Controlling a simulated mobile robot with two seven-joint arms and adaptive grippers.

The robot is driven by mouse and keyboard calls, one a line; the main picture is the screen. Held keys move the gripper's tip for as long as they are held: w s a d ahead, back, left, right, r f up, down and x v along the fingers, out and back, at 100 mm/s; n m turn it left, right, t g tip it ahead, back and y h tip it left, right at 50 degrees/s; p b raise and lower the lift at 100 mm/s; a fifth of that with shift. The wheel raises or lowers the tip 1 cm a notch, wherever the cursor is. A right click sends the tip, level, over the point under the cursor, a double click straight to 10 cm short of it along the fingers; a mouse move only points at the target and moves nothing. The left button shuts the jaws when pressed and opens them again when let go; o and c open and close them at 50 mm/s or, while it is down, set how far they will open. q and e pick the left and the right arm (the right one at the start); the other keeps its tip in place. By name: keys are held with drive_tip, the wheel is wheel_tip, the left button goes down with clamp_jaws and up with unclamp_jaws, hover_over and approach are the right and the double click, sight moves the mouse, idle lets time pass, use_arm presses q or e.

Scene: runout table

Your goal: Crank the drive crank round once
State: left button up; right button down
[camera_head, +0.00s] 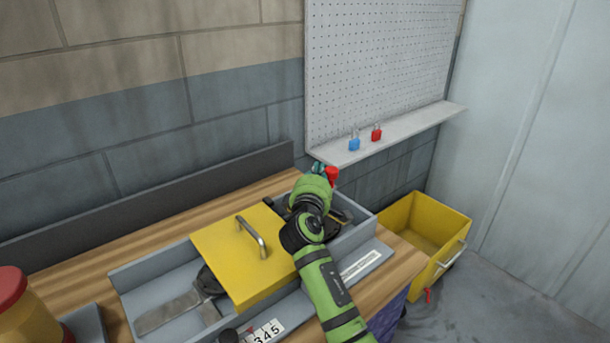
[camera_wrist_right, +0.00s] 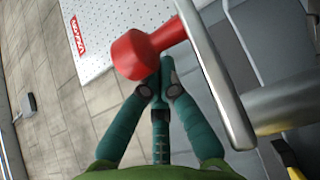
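The drive crank's red knob (camera_wrist_right: 135,55) and its grey metal bar (camera_wrist_right: 217,80) fill the upper middle of the right wrist view. In the head view the red knob (camera_head: 332,174) shows at the far right end of the grey tray, beside my right gripper (camera_head: 320,169). In the wrist view the green fingers of my right gripper (camera_wrist_right: 165,76) come together with no clear gap. Their tips are close beneath the knob's neck, which partly covers them; whether they touch it I cannot tell. The rest of the crank is hidden behind my arm. My left gripper is not in view.
A yellow cover with a handle (camera_head: 238,262) sits on the grey tray (camera_head: 150,285). A shelf (camera_head: 400,132) with blue and red padlocks is close behind the gripper. A yellow bin (camera_head: 440,215) stands right of the table. A red-lidded jar (camera_head: 25,315) is at the left.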

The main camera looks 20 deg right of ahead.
sight(330, 176)
drive_tip(key=shift+s+d+p, duration=0.8)
drive_tip(key=shift+s+d, duration=0.1)
drive_tip(key=shift+d, duration=0.05)
drive_tip(key=shift+s+d, duration=0.1)
idle(0.4)
